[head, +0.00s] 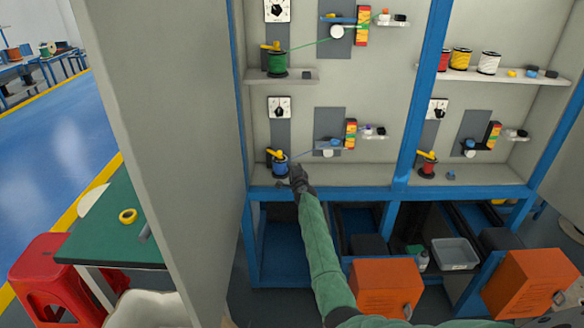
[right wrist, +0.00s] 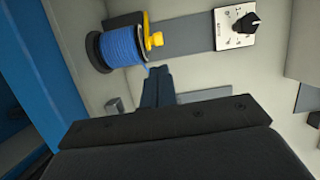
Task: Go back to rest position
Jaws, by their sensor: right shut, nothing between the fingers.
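My right gripper (head: 298,178) reaches up from below to the lower left bay of the cabinet, with my green-sleeved arm behind it. In the right wrist view its dark fingers (right wrist: 157,86) are closed together with nothing between them. A blue cable spool (head: 280,166) with a yellow clip sits just left of the gripper. In the right wrist view the spool (right wrist: 122,50) is just beyond the fingertips; I cannot tell whether they touch it. A thin blue cable runs from the spool toward the guide block (head: 328,145). My left gripper is not in view.
The bay has a dial (head: 280,108) above the spool, also in the right wrist view (right wrist: 236,26). A blue frame beam (head: 345,192) runs below. An orange box (head: 386,286) stands near my forearm. A grey panel (head: 165,120) stands at left. A red spool (head: 427,166) sits in the right bay.

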